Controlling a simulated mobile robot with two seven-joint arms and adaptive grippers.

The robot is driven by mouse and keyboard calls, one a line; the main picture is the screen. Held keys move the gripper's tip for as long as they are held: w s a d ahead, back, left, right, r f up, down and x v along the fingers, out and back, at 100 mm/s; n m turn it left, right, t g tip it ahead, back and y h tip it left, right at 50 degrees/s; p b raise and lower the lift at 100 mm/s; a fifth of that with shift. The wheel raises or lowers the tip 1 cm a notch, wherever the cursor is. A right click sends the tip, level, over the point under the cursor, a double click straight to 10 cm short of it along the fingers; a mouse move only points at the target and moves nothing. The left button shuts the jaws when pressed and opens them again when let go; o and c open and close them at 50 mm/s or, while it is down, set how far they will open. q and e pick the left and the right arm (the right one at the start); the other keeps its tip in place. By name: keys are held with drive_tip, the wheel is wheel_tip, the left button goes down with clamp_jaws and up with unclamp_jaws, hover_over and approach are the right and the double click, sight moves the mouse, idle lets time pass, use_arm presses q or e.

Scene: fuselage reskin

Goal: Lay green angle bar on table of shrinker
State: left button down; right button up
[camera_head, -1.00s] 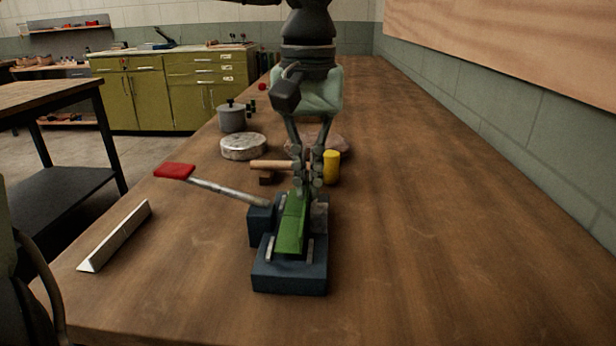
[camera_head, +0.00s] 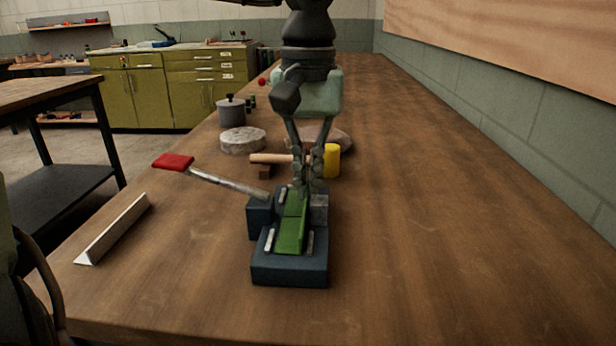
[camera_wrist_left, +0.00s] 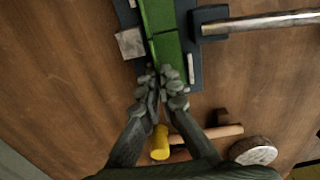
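The green angle bar (camera_head: 291,229) lies along the top of the blue shrinker (camera_head: 290,272), between its metal side strips. It also shows in the left wrist view (camera_wrist_left: 165,45), over the shrinker (camera_wrist_left: 197,68). My left gripper (camera_head: 303,184) is at the bar's far end, with its fingers close together around the end; it also shows in the left wrist view (camera_wrist_left: 158,85). The fingers hide the exact contact. Whether the bar touches the shrinker along its full length cannot be told. My right gripper is not in view.
The shrinker's red-handled lever (camera_head: 225,184) sticks out to the left. A pale angle bar (camera_head: 112,229) lies at the left of the bench. A yellow-headed mallet (camera_head: 331,160), round block (camera_head: 243,141) and grey pot (camera_head: 231,112) stand behind. The bench's right side is clear.

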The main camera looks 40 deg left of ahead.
use_arm(q)
drive_tip(key=c, duration=1.6)
unclamp_jaws()
drive_tip(key=shift+c, duration=0.2)
wheel_tip(320, 180, up, 12)
